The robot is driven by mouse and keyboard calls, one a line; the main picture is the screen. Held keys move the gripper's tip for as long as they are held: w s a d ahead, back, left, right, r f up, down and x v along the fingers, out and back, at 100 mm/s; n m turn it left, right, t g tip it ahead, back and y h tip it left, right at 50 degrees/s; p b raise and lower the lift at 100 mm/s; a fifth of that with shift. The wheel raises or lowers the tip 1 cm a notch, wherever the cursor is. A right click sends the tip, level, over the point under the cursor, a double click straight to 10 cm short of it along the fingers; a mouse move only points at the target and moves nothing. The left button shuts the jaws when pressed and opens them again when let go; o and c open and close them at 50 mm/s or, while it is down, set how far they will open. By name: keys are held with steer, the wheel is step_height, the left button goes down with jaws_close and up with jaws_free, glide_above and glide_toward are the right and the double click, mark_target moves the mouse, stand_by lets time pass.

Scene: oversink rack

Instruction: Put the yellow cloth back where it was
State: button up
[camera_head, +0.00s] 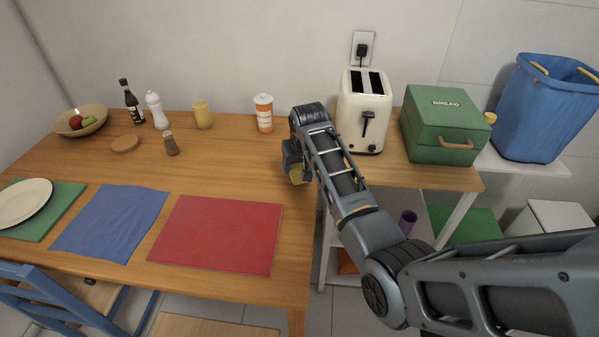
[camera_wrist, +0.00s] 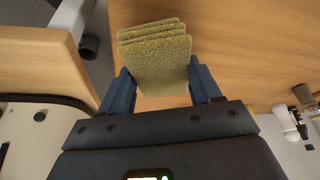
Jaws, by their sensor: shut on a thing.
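The yellow cloth (camera_wrist: 157,66) is a folded, layered, yellow-green piece between the two blue-grey fingers of my gripper (camera_wrist: 161,72) in the wrist view. My gripper is shut on it. In the head view my gripper (camera_head: 296,168) is over the right end of the wooden table, right of the red placemat. The arm hides much of the gripper, and I cannot tell whether the cloth touches the tabletop.
A cream toaster (camera_head: 364,110) and a green bread box (camera_head: 445,125) stand on the counter at right, beside a blue bin (camera_head: 545,105). The red placemat (camera_head: 218,232), blue placemat (camera_head: 110,222) and orange-white bottle (camera_head: 264,112) are on the table (camera_head: 225,165).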

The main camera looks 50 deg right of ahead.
mark_target(299, 168)
steer(key=shift+f, duration=1.6)
steer(key=shift+f, duration=0.1)
steer(key=o, duration=0.9)
steer(key=shift+o, duration=0.2)
